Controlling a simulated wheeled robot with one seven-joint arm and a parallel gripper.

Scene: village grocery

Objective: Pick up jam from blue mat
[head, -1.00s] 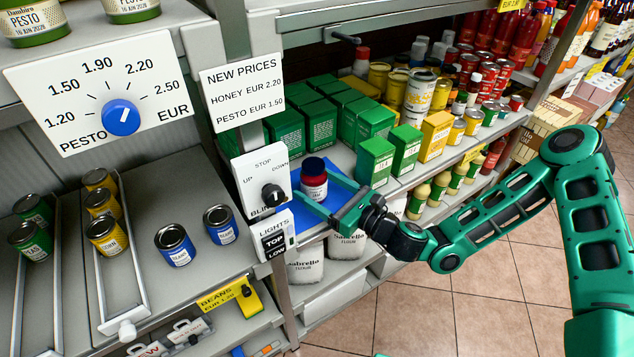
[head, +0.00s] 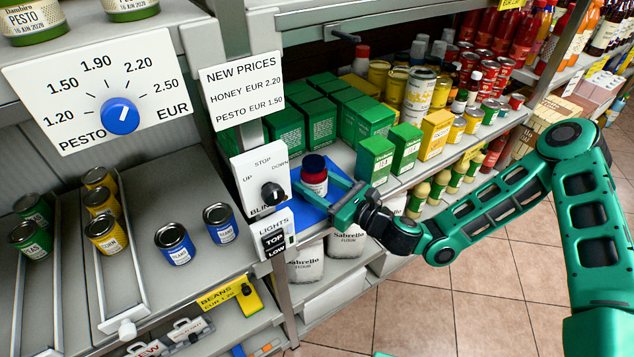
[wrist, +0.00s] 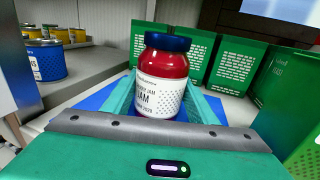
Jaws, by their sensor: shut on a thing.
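The jam (head: 314,175) is a red jar with a dark blue lid and a white label. It stands upright at the blue mat (head: 312,206) on the shelf. My gripper (head: 318,187) reaches in from the right and is shut on the jar, one finger on each side. In the wrist view the jam (wrist: 163,78) sits between the two green fingers with its label facing me. I cannot tell whether the jar's base touches the mat (wrist: 96,100).
Green boxes (head: 375,158) stand close to the right of and behind the jar. A switch panel (head: 262,187) with a black knob is close on the left. Blue cans (head: 175,243) stand on the left shelf. Flour bags (head: 305,262) are below.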

